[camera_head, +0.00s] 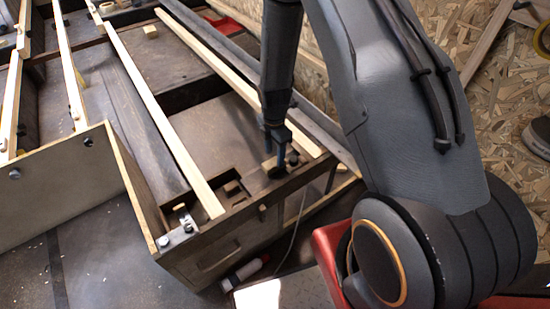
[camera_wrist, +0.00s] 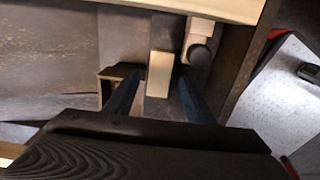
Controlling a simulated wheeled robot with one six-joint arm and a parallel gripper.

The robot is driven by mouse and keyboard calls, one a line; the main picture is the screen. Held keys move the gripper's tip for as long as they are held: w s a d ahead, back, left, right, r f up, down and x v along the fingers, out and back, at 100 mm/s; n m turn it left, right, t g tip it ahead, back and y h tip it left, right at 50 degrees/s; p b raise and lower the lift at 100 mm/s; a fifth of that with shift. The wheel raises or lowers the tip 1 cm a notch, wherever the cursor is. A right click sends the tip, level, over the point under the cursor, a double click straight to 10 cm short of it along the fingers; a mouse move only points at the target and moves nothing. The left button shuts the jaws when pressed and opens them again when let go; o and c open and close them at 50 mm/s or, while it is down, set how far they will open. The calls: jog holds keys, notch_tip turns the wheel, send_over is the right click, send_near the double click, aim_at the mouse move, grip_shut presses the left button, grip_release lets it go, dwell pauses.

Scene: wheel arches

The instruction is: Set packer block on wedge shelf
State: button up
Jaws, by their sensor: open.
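A small pale wooden block (camera_wrist: 158,72), which fits the packer block, stands between my gripper's fingers in the wrist view. My gripper (camera_wrist: 160,88) is open, with one dark finger on each side of the block; I cannot tell whether either touches it. In the head view my gripper (camera_head: 277,140) points down into the front right part of a dark wooden frame, with the pale block (camera_head: 268,164) at its tips, partly hidden. I cannot tell for sure which surface is the wedge shelf.
A small pale-edged box (camera_wrist: 112,80) is by the left finger. Long pale battens (camera_head: 160,110) cross the frame. Another small block (camera_head: 150,31) lies at the back.

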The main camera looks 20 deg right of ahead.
notch_tip(320, 180, up, 9)
jog(key=p, duration=0.1)
notch_tip(320, 180, up, 11)
jog(key=m, duration=0.5)
send_over(274, 162)
jog(key=s+a, duration=0.4)
jog(key=s+a+r+m, duration=0.2)
jog(key=s+r+m, duration=0.5)
jog(key=s, duration=0.3)
jog(key=s+a+r+m, duration=0.2)
jog(key=s+r+m, duration=0.5)
jog(key=s+r, duration=0.2)
jog(key=shift+s+a+r+y, duration=0.2)
jog(key=shift+s+r+y, duration=0.15)
jog(key=shift+s, duration=0.7)
jog(key=d+r+m+p, duration=0.2)
jog(key=d+r+p, duration=0.6)
jog(key=p, duration=0.8)
jog(key=shift+d+r+m, duration=0.3)
